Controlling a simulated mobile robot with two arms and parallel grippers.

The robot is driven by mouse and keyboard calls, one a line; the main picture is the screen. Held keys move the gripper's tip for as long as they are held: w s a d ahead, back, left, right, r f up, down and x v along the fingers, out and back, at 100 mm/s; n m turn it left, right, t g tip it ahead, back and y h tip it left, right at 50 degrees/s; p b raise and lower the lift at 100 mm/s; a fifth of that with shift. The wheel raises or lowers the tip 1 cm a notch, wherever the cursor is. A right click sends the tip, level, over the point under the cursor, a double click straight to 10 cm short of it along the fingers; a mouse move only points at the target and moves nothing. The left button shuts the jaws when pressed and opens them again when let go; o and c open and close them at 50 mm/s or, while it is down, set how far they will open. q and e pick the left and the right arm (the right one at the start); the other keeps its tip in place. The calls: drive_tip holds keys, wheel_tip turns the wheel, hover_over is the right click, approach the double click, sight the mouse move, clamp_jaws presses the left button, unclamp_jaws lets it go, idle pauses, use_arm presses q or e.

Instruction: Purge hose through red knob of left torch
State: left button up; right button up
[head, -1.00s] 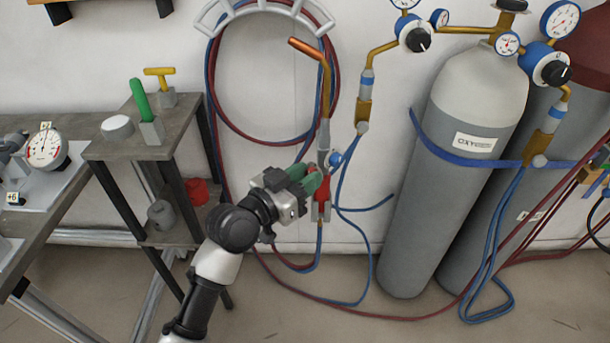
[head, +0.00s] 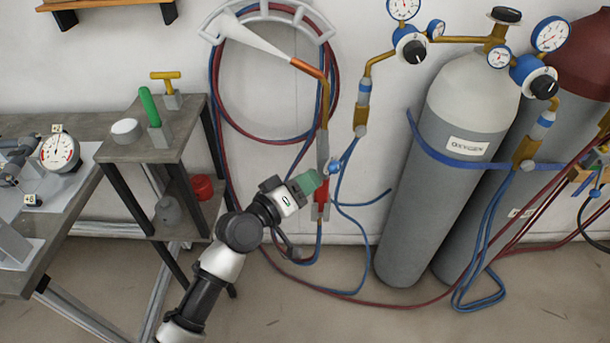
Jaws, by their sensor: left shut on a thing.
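The left torch (head: 323,145) hangs upright by the wall, with a brass neck and a copper tip (head: 307,68) bent to the upper left. A pale, whitish cone (head: 255,40) spreads from the tip toward the upper left. The torch's red knob (head: 322,192) is low on its body, and a blue knob (head: 335,167) sits just above it on the right. My left gripper (head: 312,183), with green fingertips, is shut on the red knob from the left; the fingertips partly hide it. Red and blue hoses (head: 318,240) run down from the torch. My right gripper is not in view.
A grey oxygen cylinder (head: 455,120) with gauges stands right of the torch, and a red-topped cylinder (head: 575,60) behind it. Coiled hoses (head: 222,110) hang on a white wall hanger (head: 270,10). A small stand (head: 180,130) is at left. Loose hoses lie on the floor.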

use_arm(q)
drive_tip(key=shift+n+p, duration=0.75)
drive_tip(key=shift+n, duration=1.25)
drive_tip(key=o, duration=0.9)
drive_tip(key=b+v, duration=0.1)
drive_tip(key=v, duration=1)
drive_tip(key=shift+w+d, duration=0.1)
